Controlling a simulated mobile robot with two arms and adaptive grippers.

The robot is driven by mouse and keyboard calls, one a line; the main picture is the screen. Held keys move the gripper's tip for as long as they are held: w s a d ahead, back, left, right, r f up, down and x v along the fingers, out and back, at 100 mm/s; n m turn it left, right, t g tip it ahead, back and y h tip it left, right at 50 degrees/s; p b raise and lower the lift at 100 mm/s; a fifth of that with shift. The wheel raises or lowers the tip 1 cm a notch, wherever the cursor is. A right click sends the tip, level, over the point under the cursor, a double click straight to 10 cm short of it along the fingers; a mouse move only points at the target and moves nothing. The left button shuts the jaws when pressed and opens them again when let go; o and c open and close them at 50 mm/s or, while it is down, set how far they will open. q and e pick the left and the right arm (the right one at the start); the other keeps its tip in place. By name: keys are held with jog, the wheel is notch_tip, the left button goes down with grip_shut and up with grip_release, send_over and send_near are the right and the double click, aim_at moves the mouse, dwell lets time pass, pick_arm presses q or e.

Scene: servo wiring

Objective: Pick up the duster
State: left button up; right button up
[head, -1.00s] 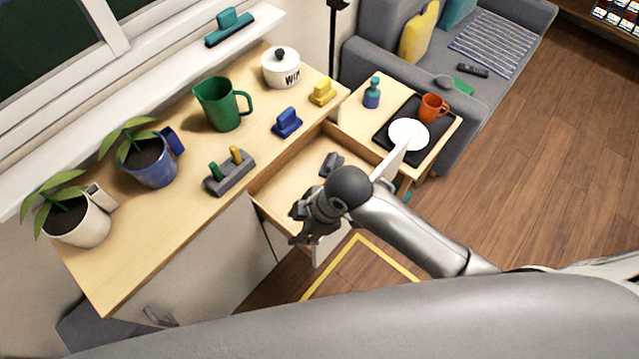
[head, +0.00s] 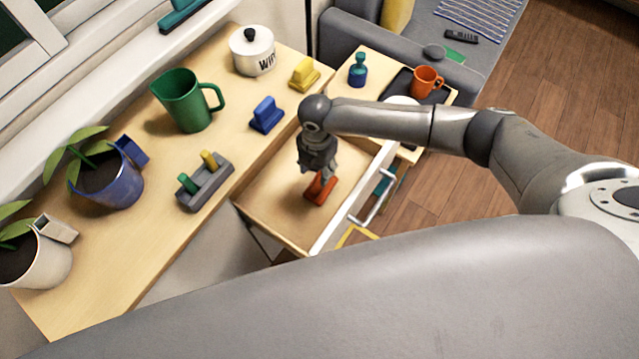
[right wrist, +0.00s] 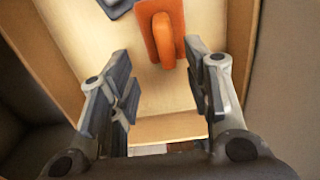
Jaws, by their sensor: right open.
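An orange block with a raised handle (head: 319,191), which looks like a duster, lies in the open drawer (head: 268,205). It also shows in the right wrist view (right wrist: 160,38), at the top middle. My right gripper (head: 317,172) points down into the drawer, just above the orange duster and partly covering it in the head view. In the right wrist view my right gripper (right wrist: 165,88) is open and empty, its fingers apart, with the duster beyond the gap. My left gripper is not in view.
A dark grey object (right wrist: 117,7) lies beside the duster in the drawer. The drawer's walls are close around my gripper. On the counter stand a blue handled block (head: 266,115), a yellow one (head: 304,74), a green mug (head: 185,101), a grey holder (head: 206,186) and potted plants.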

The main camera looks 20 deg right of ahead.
aim_at(320, 186)
jog(key=shift+s+d+f, duration=0.1)
jog(key=shift+d+f, duration=0.1)
jog(key=shift+f, duration=1.7)
jog(key=shift+s+d+f, duration=0.1)
jog(key=shift+d+f, duration=0.05)
jog(key=shift+f, duration=1.75)
grip_shut()
